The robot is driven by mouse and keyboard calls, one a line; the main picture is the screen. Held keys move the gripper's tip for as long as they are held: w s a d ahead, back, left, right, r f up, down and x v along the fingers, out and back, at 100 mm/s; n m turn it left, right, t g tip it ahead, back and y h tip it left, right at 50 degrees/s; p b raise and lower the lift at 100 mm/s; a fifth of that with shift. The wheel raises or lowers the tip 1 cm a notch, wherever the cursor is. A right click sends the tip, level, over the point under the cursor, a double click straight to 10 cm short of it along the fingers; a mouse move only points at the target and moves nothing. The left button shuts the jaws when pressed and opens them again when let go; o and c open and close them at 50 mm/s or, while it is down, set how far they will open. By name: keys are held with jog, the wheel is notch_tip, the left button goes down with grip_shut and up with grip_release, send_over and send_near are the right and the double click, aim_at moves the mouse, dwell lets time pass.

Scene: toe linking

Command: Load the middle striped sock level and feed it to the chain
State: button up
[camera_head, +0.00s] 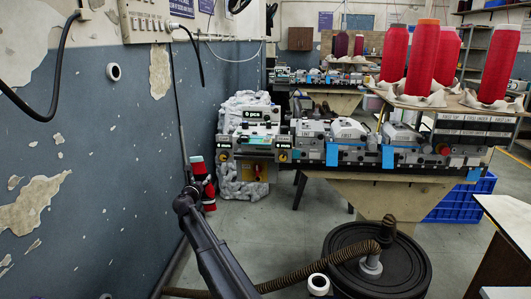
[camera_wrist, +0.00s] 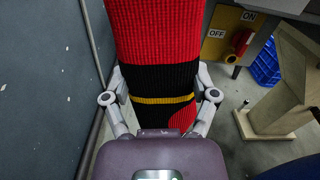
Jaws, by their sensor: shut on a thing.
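My gripper (camera_wrist: 160,98) is shut on a striped sock (camera_wrist: 158,35), with a finger on each side of it. The sock is red above, then black with a thin yellow line, with a red patch low at the right. It hangs upright in front of the wrist camera and its ends are hidden. In the head view the sock (camera_head: 196,168) and my gripper (camera_head: 207,187) are near the blue wall, left of the small grey machine (camera_head: 225,144). That machine has lit displays, one reading "0 pcs". The chain cannot be made out.
A yellow ON/OFF plate (camera_wrist: 217,35) with a red switch is right of the sock. A long machine bench (camera_head: 375,185) with red yarn cones (camera_head: 423,55) stands right. A black round base (camera_head: 350,270) sits front right. Bare floor (camera_head: 260,225) lies between.

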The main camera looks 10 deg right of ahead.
jog(key=shift+w, duration=0.15)
dwell(0.5)
jog(key=w+d+m, duration=0.1)
jog(key=w+d, duration=0.2)
jog(key=w, duration=0.5)
jog(key=shift+w+f+m, duration=0.35)
jog(key=shift+w+m, duration=0.05)
jog(key=shift+s+d, duration=0.1)
jog(key=shift+d, duration=0.1)
dwell(0.5)
jog(key=shift+s+d, duration=0.25)
jog(key=shift+d, duration=0.45)
jog(key=shift+s+d, duration=0.2)
jog(key=shift+d, duration=0.5)
jog(key=shift+s+d, duration=0.1)
jog(key=shift+d, duration=0.1)
